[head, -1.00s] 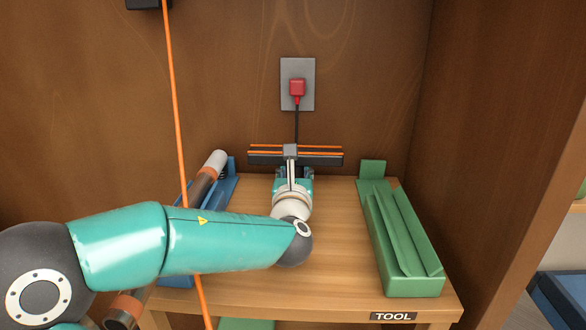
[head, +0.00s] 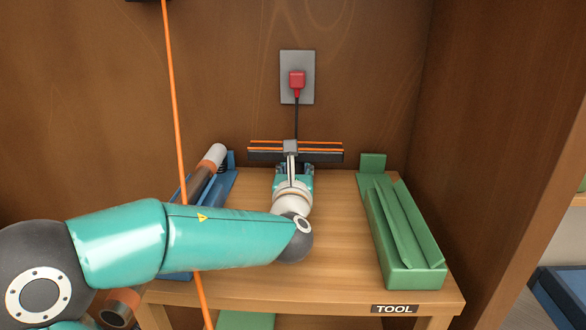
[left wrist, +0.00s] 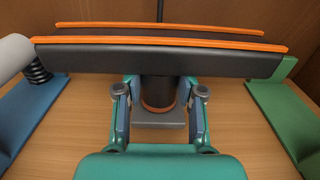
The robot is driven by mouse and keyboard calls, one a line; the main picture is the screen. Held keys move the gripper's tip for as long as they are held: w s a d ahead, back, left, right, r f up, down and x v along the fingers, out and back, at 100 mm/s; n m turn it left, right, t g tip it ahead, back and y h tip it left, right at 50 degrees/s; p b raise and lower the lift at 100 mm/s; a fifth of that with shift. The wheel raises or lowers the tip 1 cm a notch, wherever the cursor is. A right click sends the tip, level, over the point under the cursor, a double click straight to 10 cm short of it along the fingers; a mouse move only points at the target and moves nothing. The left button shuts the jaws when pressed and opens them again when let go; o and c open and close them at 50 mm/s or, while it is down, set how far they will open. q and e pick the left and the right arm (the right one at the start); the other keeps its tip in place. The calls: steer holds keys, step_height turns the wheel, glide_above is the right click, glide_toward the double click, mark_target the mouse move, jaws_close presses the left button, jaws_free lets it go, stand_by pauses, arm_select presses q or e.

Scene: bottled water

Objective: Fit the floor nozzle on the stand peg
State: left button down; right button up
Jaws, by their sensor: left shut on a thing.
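The floor nozzle (head: 325,156) is a wide dark bar with two orange strips, level and crosswise at the back of the wooden tool stand. My left gripper (left wrist: 160,98) is shut on its dark round neck, as the left wrist view shows; the nozzle bar (left wrist: 215,63) lies just beyond the fingers. An orange ring shows at the neck's bottom, with a grey square block (left wrist: 160,124) directly below it. The stand peg itself cannot be made out; the neck and fingers hide that spot. I cannot tell whether the neck touches the block. My right gripper is not in view.
A blue cradle (head: 221,186) with a grey-tipped tube (head: 215,156) stands at the left, a green cradle (head: 415,270) at the right. A red plug (head: 297,80) is on the wall.

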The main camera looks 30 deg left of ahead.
arm_select(q)
steer(key=shift+f+b, duration=0.2)
steer(key=shift+b, duration=0.2)
stand_by(0.5)
steer(key=c, duration=0.6)
jaws_free()
steer(key=shift+v, duration=3.95)
steer(key=shift+v, duration=2.2)
steer(key=shift+p+v, duration=0.55)
steer(key=shift+v, duration=2.3)
